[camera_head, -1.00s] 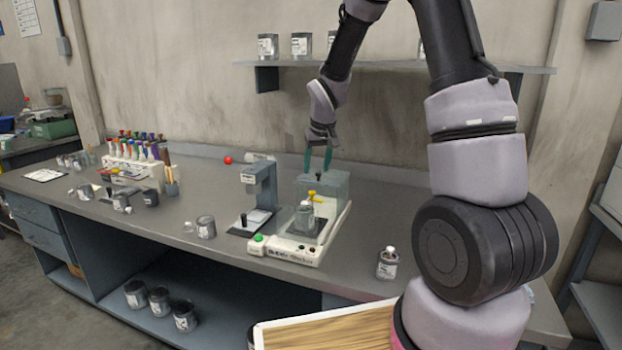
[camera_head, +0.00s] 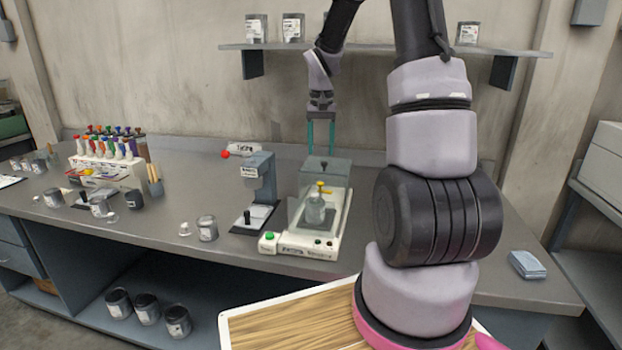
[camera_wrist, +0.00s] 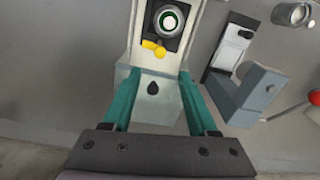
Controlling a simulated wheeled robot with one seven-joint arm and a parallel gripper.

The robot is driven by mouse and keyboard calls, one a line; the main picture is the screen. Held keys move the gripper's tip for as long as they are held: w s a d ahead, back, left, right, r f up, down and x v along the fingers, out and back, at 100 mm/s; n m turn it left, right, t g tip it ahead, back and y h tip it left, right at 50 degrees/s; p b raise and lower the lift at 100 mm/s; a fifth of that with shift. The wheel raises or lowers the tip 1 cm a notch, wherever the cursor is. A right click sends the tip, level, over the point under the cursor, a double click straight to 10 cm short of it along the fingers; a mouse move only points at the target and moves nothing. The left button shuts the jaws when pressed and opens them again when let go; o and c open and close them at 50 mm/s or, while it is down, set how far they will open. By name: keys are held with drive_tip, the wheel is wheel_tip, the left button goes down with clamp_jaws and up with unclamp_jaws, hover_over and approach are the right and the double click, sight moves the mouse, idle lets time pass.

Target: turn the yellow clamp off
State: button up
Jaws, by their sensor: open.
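The yellow clamp (camera_head: 321,187) sits above a small jar (camera_head: 315,212) on the white machine (camera_head: 298,243). In the wrist view the clamp (camera_wrist: 153,47) shows beside the jar's round top (camera_wrist: 169,20). A clear box-shaped cover (camera_head: 338,170) with a dark knob stands on the machine behind the jar. My gripper (camera_head: 321,153) is open and empty, its teal fingers pointing down over the back of the machine. In the wrist view my gripper (camera_wrist: 158,75) has the cover's dark knob (camera_wrist: 153,88) between its fingers in the picture; the gap in height is unclear. The clamp lies beyond the fingertips.
A grey press-like stand (camera_head: 262,185) with a red ball-ended lever (camera_head: 225,154) stands just left of the machine. A jar (camera_head: 207,228) and a bottle rack (camera_head: 105,165) are farther left. A shelf (camera_head: 390,48) with cans runs above. A wooden-topped tray (camera_head: 290,325) is in front.

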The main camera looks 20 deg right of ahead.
sight(320, 182)
wheel_tip(320, 182, down, 11)
drive_tip(key=shift+r, duration=0.15)
idle(0.4)
